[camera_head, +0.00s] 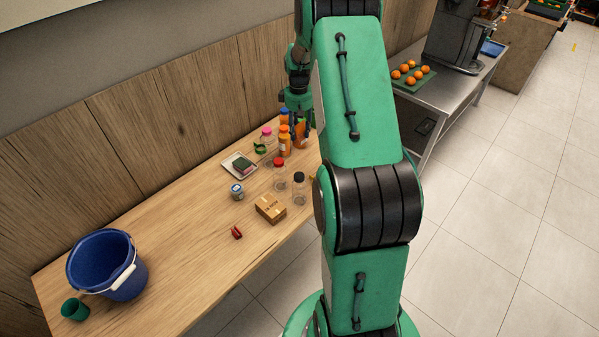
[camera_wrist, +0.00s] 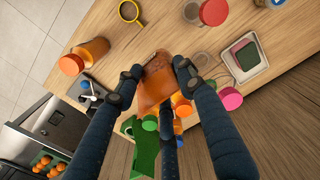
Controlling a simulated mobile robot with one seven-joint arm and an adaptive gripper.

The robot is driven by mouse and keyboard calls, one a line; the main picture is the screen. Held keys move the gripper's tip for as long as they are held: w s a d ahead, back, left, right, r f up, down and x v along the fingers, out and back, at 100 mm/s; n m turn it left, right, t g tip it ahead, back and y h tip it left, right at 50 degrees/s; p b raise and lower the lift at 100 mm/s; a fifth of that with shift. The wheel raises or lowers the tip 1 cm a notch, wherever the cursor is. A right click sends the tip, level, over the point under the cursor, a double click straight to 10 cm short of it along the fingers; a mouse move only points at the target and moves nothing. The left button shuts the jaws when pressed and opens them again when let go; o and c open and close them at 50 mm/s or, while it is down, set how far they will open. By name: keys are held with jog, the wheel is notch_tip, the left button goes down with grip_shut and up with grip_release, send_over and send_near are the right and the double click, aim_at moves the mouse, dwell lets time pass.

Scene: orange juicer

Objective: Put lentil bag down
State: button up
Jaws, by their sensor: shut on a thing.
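The lentil bag (camera_wrist: 155,85) is an orange-brown, see-through packet in the middle of the wrist view. My gripper (camera_wrist: 157,72) is shut on it, with dark fingers at its left and right sides and a third finger below. In the head view my gripper (camera_head: 299,104) is at the far end of the wooden table (camera_head: 165,262), near the wall. An orange shape just below it, likely the bag (camera_head: 301,134), stands close to the orange bottles. I cannot tell whether the bag touches the tabletop.
Orange bottles (camera_head: 285,142) and a pink-capped jar (camera_head: 267,140) crowd the bag's left. A tray with a green sponge (camera_head: 241,165), a red-capped jar (camera_head: 279,172) and a wooden box (camera_head: 270,209) are nearer. A blue bucket (camera_head: 106,262) stands far left. The table's middle-left is mostly clear.

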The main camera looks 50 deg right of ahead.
aim_at(299, 143)
notch_tip(299, 143, down, 7)
jog(key=shift+r, duration=0.2)
notch_tip(299, 143, down, 6)
jog(key=b, duration=0.1)
dwell(0.6)
jog(key=shift+f, duration=0.15)
jog(key=shift+f+b, duration=0.35)
jog(key=shift+f, duration=1.5)
jog(key=shift+f, duration=0.1)
jog(key=o, duration=1.4)
